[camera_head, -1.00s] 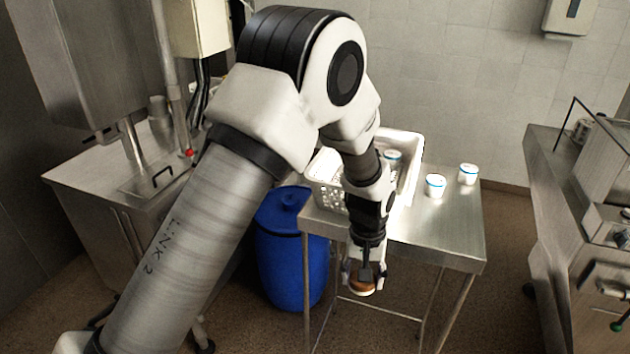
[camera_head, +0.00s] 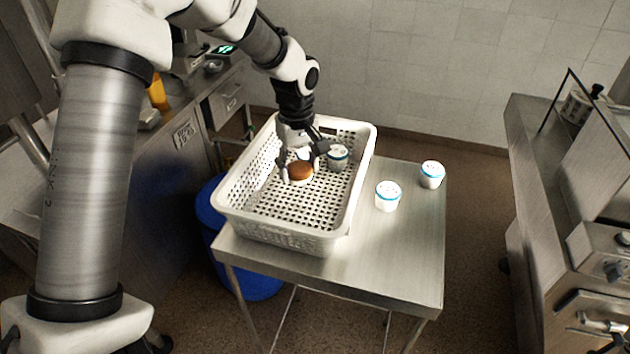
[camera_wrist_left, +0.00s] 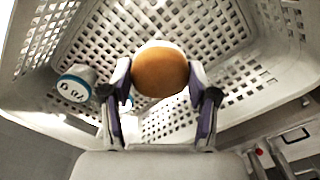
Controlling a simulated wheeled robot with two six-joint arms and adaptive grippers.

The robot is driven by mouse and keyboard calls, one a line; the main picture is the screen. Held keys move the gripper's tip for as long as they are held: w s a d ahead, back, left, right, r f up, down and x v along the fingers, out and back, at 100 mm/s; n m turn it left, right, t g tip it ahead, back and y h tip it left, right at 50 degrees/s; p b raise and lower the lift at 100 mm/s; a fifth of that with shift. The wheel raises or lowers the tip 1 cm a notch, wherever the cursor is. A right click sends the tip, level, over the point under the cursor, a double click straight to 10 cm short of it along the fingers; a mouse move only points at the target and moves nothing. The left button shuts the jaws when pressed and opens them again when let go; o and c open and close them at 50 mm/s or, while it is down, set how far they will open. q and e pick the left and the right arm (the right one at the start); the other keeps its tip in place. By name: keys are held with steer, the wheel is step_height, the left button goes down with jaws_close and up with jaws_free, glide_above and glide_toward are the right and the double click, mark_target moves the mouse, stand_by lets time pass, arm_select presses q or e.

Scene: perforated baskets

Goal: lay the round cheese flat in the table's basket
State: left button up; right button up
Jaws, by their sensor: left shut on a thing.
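The round cheese (camera_head: 300,172) has an orange-brown top and a pale side. It also shows in the left wrist view (camera_wrist_left: 160,71), between the two fingers. My left gripper (camera_head: 303,164) is shut on it, inside the white perforated basket (camera_head: 232,200) on the metal table (camera_head: 400,245). The cheese's brown face is turned up in the head view. I cannot tell whether its underside touches the basket floor. My right gripper is not in view.
A white tub with a blue rim (camera_head: 337,157) stands in the basket just right of the gripper. Two similar tubs, a nearer one (camera_head: 388,196) and a farther one (camera_head: 432,175), stand on the table. The basket's near floor is clear.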

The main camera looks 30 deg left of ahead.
mark_target(292, 179)
arm_select(q)
steer(key=s+f, duration=0.1)
steer(key=f, duration=0.1)
steer(key=s+f+p, duration=0.1)
steer(key=shift+s+f, duration=0.4)
steer(key=f, duration=0.1)
steer(key=w+f, duration=0.1)
steer(key=f, duration=0.1)
steer(key=f+p, duration=0.1)
steer(key=shift+w+f, duration=0.15)
steer(key=shift+w, duration=0.2)
steer(key=shift+c, duration=0.5)
steer(key=shift+s, duration=0.4)
steer(key=o, duration=1.3)
steer(key=shift+o, duration=0.5)
steer(key=shift+w+f, duration=0.1)
steer(key=shift+w, duration=0.2)
steer(key=shift+s+r, duration=0.15)
steer(key=shift+r, duration=0.25)
step_height(292, 179, up, 11)
steer(key=b, duration=0.3)
steer(key=shift+d+f, duration=0.1)
steer(key=shift+r, duration=0.5)
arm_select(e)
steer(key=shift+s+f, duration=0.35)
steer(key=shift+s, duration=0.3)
